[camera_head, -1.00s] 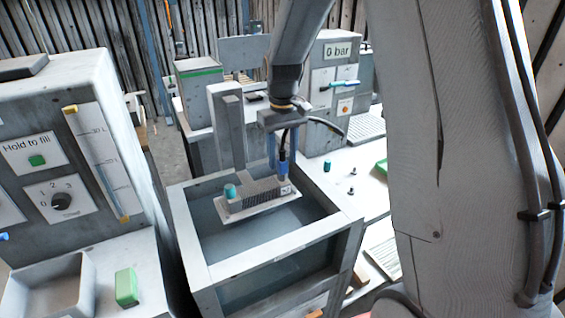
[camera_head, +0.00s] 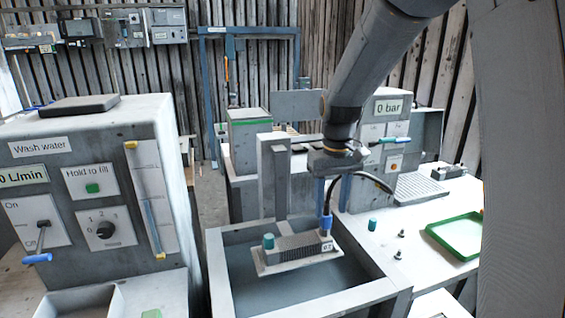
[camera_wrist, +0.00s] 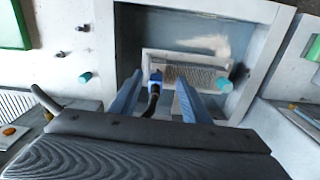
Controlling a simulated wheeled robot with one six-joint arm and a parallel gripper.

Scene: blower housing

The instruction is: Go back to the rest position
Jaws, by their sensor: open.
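My gripper (camera_head: 333,190) points down over the grey open tank (camera_head: 222,290) in the head view. Its two blue fingers stand apart. In the wrist view my gripper (camera_wrist: 158,98) is open, with the finned block (camera_wrist: 197,77) beyond its tips. In the head view the finned block (camera_head: 293,248) sits on a pale plate inside the tank, with a teal cap (camera_head: 268,241) at one end and a blue connector (camera_head: 326,222) at the other. A black cable shows at the blue connector. I cannot tell whether the fingers touch the block.
The wash water panel (camera_head: 80,190) stands left, with a lever, dial and level tube. The "0 bar" unit (camera_head: 388,108) stands behind. On the right bench lie a green tray (camera_head: 458,236), a teal cap (camera_head: 372,224) and small dark fittings (camera_head: 400,234). A grey post (camera_head: 273,178) rises behind the tank.

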